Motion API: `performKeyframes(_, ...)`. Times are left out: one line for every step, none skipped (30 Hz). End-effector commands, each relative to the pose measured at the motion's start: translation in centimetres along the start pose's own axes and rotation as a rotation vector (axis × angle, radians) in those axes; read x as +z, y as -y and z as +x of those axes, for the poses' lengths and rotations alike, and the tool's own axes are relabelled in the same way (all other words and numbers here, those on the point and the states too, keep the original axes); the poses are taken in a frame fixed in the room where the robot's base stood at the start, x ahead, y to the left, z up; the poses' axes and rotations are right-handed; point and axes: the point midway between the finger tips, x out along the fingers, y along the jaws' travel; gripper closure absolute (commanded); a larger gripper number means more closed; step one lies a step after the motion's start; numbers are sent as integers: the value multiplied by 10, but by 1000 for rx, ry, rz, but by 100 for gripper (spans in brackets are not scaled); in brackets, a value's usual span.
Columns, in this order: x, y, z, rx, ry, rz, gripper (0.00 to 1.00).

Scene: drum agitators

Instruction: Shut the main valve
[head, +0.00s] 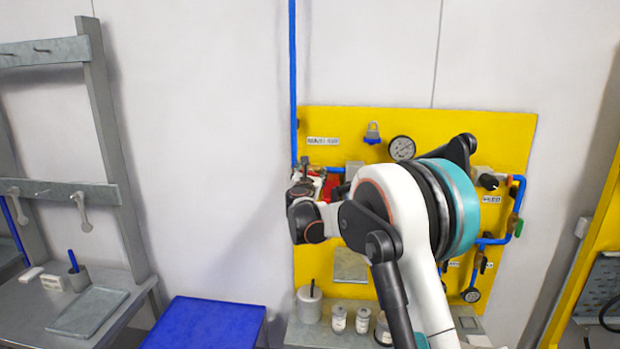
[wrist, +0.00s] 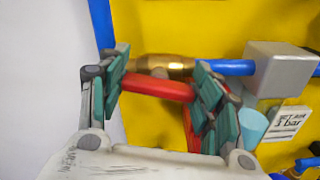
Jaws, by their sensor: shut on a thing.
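The main valve has a brass body (wrist: 165,66) on a blue pipe, with a red lever handle (wrist: 158,87) in front of it. In the wrist view the handle lies nearly level, roughly along the pipe. My gripper (wrist: 160,75) is shut on the red handle, one green-padded finger at each side of it. In the head view my gripper (head: 318,186) is at the upper left of the yellow board, and my arm hides most of the valve. A little red (head: 331,186) shows beside the fingers. The label above (head: 322,141) is too blurred to read surely.
The yellow board (head: 470,130) carries a gauge (head: 402,148), a padlock (head: 373,133) and blue pipes. A grey block (wrist: 280,68) and a 3 bar tag (wrist: 288,123) sit right of the valve. A blue-topped table (head: 205,322) stands below left.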

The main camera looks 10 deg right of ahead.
Motion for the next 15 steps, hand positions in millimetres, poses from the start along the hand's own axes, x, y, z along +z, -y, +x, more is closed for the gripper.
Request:
performKeyframes(-2, 1, 0, 1, 0, 41, 65)
performKeyframes(-2, 1, 0, 1, 0, 69, 65)
performKeyframes(-2, 1, 0, 1, 0, 107, 65)
performKeyframes(-2, 1, 0, 1, 0, 136, 65)
performKeyframes(-2, 1, 0, 1, 0, 165, 65)
performKeyframes(-2, 2, 0, 1, 0, 203, 65)
performKeyframes(-2, 2, 0, 1, 0, 232, 65)
performKeyframes(-2, 2, 0, 1, 0, 260, 65)
performKeyframes(-2, 2, 0, 1, 0, 299, 65)
performKeyframes(-2, 2, 0, 1, 0, 327, 65)
performKeyframes(-2, 2, 0, 1, 0, 355, 65)
performKeyframes(-2, 2, 0, 1, 0, 394, 65)
performKeyframes(-2, 2, 0, 1, 0, 422, 65)
performKeyframes(-2, 3, 0, 1, 0, 450, 65)
performKeyframes(-2, 3, 0, 1, 0, 489, 65)
